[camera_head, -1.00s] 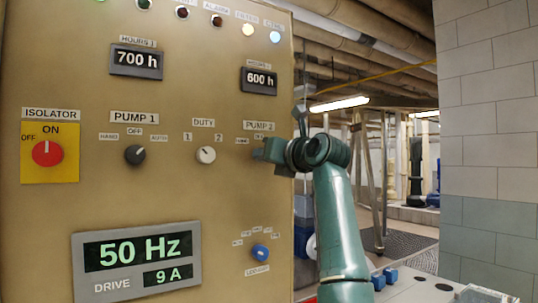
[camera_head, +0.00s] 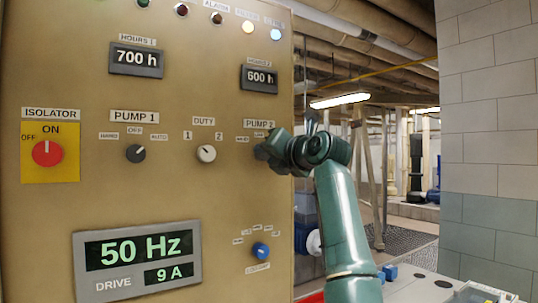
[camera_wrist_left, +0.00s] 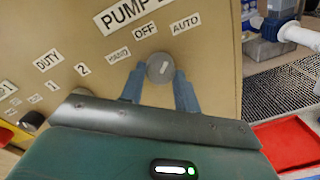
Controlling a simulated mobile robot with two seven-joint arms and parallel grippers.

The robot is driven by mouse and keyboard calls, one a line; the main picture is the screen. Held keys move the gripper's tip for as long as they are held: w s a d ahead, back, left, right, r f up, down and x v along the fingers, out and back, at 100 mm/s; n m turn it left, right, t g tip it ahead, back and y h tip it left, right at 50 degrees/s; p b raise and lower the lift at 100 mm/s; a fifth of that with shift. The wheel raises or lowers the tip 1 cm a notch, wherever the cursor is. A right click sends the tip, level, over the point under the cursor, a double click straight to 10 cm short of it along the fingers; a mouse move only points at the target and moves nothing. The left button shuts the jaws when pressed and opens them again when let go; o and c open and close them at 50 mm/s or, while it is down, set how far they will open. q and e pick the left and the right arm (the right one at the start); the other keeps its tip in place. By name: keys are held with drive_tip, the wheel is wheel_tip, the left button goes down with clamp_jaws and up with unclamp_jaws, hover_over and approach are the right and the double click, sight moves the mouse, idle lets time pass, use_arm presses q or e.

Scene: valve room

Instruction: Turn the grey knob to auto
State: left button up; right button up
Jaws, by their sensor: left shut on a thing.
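The grey knob (camera_wrist_left: 160,67) sits below the PUMP 2 label, with the labels HAND, OFF and AUTO above it in the left wrist view. A short white mark shows on its face and appears to slant toward OFF. My left gripper (camera_wrist_left: 160,88) has its two blue-grey fingers on either side of this knob, shut on it. In the head view my left gripper (camera_head: 264,152) reaches the panel under PUMP 2 and hides the knob. My right gripper is not in view.
The tan panel (camera_head: 80,205) also carries a dark PUMP 1 knob (camera_head: 135,154), a white DUTY knob (camera_head: 206,154), a red isolator (camera_head: 47,153) and a blue selector (camera_head: 261,250). A red tray (camera_wrist_left: 290,145) lies at right in the wrist view. A tiled wall (camera_head: 490,130) stands right.

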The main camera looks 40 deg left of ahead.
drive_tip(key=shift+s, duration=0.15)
use_arm(q)
drive_tip(key=o, duration=1)
drive_tip(key=shift+d, duration=0.2)
drive_tip(key=b+v, duration=0.4)
drive_tip(key=v, duration=0.8)
drive_tip(key=shift+s+d, duration=0.2)
drive_tip(key=shift+d, duration=0.15)
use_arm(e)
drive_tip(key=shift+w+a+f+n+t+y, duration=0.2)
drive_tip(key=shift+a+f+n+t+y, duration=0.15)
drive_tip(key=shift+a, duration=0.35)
use_arm(q)
drive_tip(key=shift+d, duration=0.1)
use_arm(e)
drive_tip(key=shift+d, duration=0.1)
